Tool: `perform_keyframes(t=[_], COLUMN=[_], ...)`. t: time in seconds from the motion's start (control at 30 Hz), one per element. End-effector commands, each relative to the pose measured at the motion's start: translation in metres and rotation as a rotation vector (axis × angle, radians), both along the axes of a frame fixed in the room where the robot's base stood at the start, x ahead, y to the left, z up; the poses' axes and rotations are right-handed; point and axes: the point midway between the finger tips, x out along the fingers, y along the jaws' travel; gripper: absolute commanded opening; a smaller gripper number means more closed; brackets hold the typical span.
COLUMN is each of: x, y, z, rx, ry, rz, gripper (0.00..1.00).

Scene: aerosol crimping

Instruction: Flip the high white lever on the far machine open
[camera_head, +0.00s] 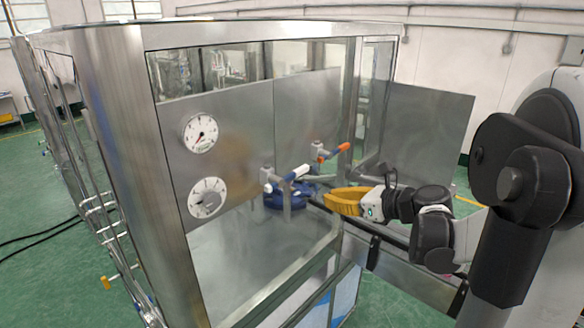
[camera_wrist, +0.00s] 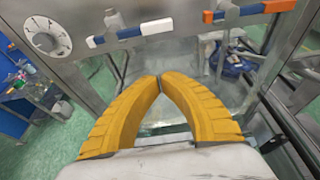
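In the wrist view the white lever (camera_wrist: 157,27) lies roughly level across the top, beyond my fingertips. My gripper (camera_head: 328,201) has yellow fingers and is to the right of the white lever and a little lower in the head view. In the wrist view my gripper's fingertips (camera_wrist: 160,78) meet, with nothing seen between them. The fingers are apart from the lever.
An orange lever (camera_head: 332,152) is to the right of the white one; the orange lever also shows in the wrist view (camera_wrist: 279,6). Two round dials, an upper one (camera_head: 200,132) and a lower one (camera_head: 207,197), are on the back panel. A steel post (camera_head: 347,100) stands near my gripper.

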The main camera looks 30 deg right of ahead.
Motion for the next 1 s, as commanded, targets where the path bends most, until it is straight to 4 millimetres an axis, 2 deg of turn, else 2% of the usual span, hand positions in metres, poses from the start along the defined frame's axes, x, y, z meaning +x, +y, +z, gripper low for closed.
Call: perform_keyframes(t=[0.33, 0.47, 0.57, 0.93, 1.0], x=[0.001, 0.008, 0.022, 0.091, 0.089], y=[0.0, 0.003, 0.008, 0.034, 0.032], z=[-0.001, -0.003, -0.007, -0.032, -0.016], rx=[0.004, 0.004, 0.003, 0.003, 0.003], ry=[0.0, 0.0, 0.001, 0.001, 0.0], rz=[-0.001, 0.001, 0.003, 0.002, -0.002], gripper=[0.0, 0.0, 0.0, 0.0, 0.0])
